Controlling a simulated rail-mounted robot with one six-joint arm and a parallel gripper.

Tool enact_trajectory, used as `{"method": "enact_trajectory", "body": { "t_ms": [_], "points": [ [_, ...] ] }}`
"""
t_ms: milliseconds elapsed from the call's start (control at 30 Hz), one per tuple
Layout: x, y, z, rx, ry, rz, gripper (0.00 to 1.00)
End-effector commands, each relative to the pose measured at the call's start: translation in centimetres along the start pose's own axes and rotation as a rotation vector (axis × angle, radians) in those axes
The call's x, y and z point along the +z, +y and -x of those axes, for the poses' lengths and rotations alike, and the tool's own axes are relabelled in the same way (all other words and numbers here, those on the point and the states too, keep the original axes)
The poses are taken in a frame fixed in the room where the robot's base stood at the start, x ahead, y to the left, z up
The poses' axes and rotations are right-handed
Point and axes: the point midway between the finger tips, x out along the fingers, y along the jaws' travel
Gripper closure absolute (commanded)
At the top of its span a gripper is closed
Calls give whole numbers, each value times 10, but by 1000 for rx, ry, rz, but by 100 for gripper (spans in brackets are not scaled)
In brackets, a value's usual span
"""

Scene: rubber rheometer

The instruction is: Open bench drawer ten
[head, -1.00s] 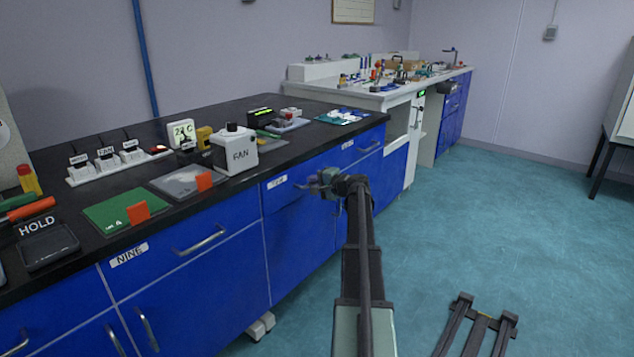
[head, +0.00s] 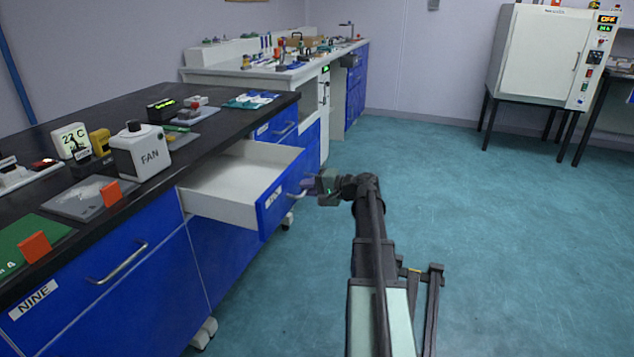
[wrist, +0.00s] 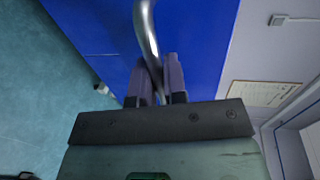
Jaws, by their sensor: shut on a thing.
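Bench drawer ten (head: 276,205) has a blue front with a white label, and stands pulled out from the black-topped bench. Its pale inside (head: 225,184) shows and looks empty. My gripper (head: 309,187) is at the drawer front, on its right side in the head view. In the wrist view, my gripper (wrist: 160,82) has its two fingers shut around the curved metal handle (wrist: 148,30), with the blue drawer front behind it. In the head view the handle is mostly hidden by the fingers.
Drawer nine (head: 95,275) is closed at the near left. The bench top (head: 85,130) carries a FAN box (head: 140,152) and several small devices. A white oven (head: 545,55) on a stand is at the back right. The teal floor (head: 450,190) is clear on the right.

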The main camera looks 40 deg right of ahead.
Motion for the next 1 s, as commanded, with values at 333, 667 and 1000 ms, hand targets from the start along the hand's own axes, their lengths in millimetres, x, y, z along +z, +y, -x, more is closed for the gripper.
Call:
{"method": "enact_trajectory", "body": {
  "t_ms": [333,667,1000],
  "points": [
    [6,0,-1,0,-17,4,100],
    [6,0,-1,0,-17,3,64],
    [6,-2,9,0,-15,3,64]
  ]
}}
